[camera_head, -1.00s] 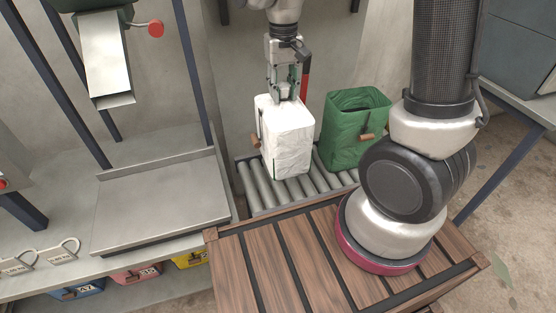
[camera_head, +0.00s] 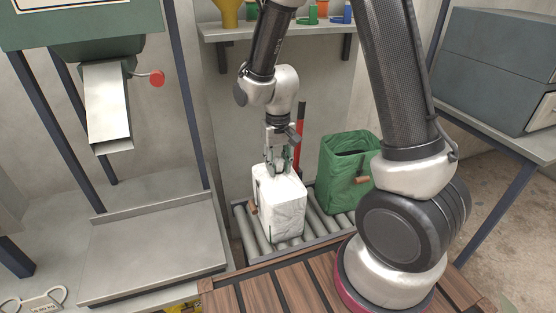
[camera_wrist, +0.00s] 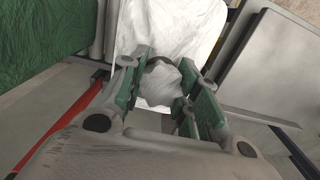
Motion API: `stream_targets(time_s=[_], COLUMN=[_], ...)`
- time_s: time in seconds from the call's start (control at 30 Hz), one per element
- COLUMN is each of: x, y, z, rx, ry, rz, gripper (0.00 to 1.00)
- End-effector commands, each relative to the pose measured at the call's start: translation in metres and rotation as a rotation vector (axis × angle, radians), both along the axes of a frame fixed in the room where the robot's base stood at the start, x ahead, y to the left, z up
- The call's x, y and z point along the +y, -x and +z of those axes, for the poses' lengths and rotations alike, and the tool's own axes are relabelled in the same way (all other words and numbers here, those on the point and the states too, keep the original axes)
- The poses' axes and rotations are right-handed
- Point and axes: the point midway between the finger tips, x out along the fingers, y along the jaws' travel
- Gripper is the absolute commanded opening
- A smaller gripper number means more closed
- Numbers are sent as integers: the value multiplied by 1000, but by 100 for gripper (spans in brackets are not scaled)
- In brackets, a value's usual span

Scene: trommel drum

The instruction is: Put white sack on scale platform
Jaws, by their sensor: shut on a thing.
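The white sack (camera_head: 284,215) stands roughly upright over the roller conveyor, left of the green sack. My gripper (camera_head: 279,166) is above it, pointing down and shut on its gathered top. In the wrist view the sack (camera_wrist: 168,30) fills the top middle, its bunched top held between the green-padded fingers (camera_wrist: 168,88). I cannot tell whether its base touches the rollers. The scale platform (camera_head: 155,245) is a flat, empty metal plate at the left, apart from the sack.
The green sack (camera_head: 343,172) stands close on the right of the conveyor (camera_head: 322,222). A metal chute (camera_head: 108,105) with a red knob (camera_head: 157,78) hangs above the platform. A dark post (camera_head: 190,95) rises at the platform's back right. A wooden slatted top (camera_head: 285,291) is in front.

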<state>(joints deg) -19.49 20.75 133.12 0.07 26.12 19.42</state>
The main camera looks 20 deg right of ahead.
Motion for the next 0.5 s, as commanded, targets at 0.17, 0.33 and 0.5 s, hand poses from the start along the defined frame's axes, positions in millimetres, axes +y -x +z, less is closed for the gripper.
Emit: stream_targets(time_s=[0.17,0.33,0.5], x=[0,0,0], y=[0,0,0], z=[-2,-2,-2], rx=[-1,0,0], ry=[0,0,0], rz=[0,0,0], gripper=[0,53,53])
